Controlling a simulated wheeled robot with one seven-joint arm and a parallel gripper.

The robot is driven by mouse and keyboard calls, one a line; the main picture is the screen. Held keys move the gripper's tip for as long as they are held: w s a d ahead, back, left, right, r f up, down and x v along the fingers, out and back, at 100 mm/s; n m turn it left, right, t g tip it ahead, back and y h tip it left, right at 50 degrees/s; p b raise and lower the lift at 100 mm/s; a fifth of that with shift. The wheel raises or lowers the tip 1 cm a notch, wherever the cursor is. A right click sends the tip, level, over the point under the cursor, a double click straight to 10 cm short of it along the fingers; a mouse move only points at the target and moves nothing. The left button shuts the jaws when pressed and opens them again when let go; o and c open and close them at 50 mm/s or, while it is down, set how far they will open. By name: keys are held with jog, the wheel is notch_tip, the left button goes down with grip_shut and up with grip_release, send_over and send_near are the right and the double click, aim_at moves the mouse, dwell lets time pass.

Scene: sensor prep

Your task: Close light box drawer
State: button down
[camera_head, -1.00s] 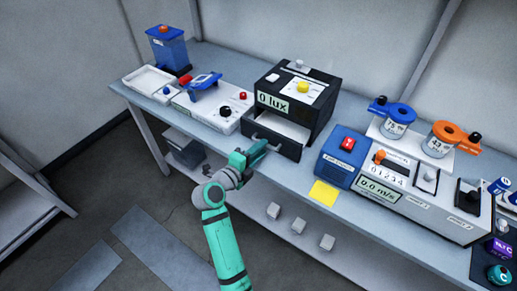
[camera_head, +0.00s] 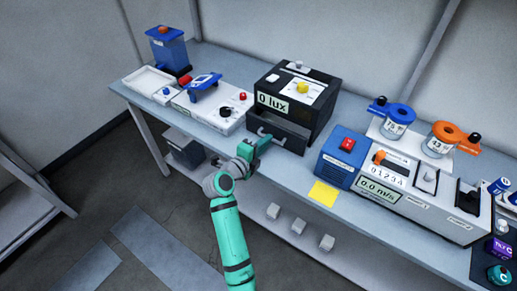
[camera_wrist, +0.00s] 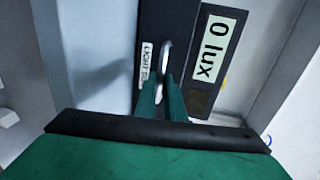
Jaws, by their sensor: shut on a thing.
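The light box (camera_head: 298,95) is a black cabinet with a "0 lux" display, standing on the bench in the head view. My gripper (camera_head: 264,139) is at the left part of the drawer front. In the wrist view the fingers (camera_wrist: 162,97) are shut on the drawer handle (camera_wrist: 165,60), beside the "LIGHT B…" label (camera_wrist: 144,65).
A white instrument with a blue handset (camera_head: 203,85) stands left of the light box. A blue unit with a red switch (camera_head: 341,158) stands to the right, with a yellow note (camera_head: 323,193) in front. Small white blocks (camera_head: 273,211) lie on the lower shelf.

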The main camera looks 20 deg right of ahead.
aim_at(275, 133)
jog(key=x, duration=0.2)
jog(key=r+x, duration=0.1)
jog(key=x, duration=0.1)
jog(key=shift+w+d+f, duration=0.1)
jog(key=shift+w+d, duration=0.1)
jog(key=shift+d, duration=0.2)
jog(key=c, duration=1.8)
grip_release()
jog(key=shift+d, duration=0.15)
jog(key=shift+c, duration=0.2)
jog(key=shift+a, duration=0.25)
jog(key=shift+s+a, duration=0.2)
jog(key=shift+a, duration=0.05)
jog(key=v, duration=1)
